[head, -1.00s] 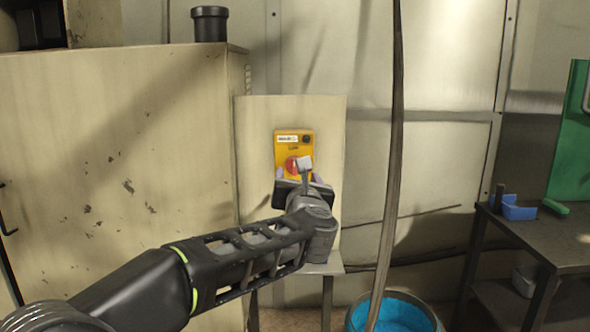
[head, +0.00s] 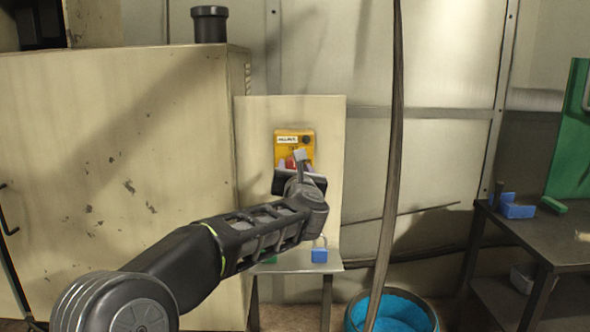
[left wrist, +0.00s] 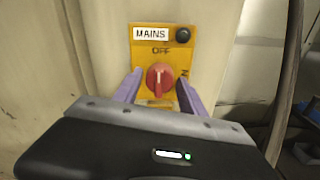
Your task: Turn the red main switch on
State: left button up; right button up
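The red main switch (left wrist: 160,77) is a round knob on a yellow plate (left wrist: 181,53) labelled MAINS. Its grip ridge looks about upright, below the word OFF; more lettering is partly visible at its right. In the head view the yellow plate (head: 296,136) is on a pale upright panel, and my gripper covers much of the red knob. My left gripper (left wrist: 159,80) is open, its two purple fingers on either side of the knob in the left wrist view, with gaps showing. Whether the fingertips reach the knob's depth is unclear. My right gripper is out of view.
A blue padlock (head: 319,255) stands on a small shelf (head: 300,262) below the panel. A hanging cable (head: 392,150) runs down right of it. A large cabinet (head: 110,150) fills the left. A blue bucket (head: 400,312) and a dark table (head: 545,240) are at right.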

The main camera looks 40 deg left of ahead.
pick_arm(q)
grip_shut()
dwell(0.3)
jog(key=shift+m, duration=0.5)
jog(key=m, duration=0.8)
jog(key=m+t+p, duration=0.1)
jog(key=m, duration=0.8)
jog(key=shift+f+m+h+p, duration=0.1)
jog(key=shift+m+h+p, duration=0.2)
jog(key=shift+o, duration=1.5)
grip_release()
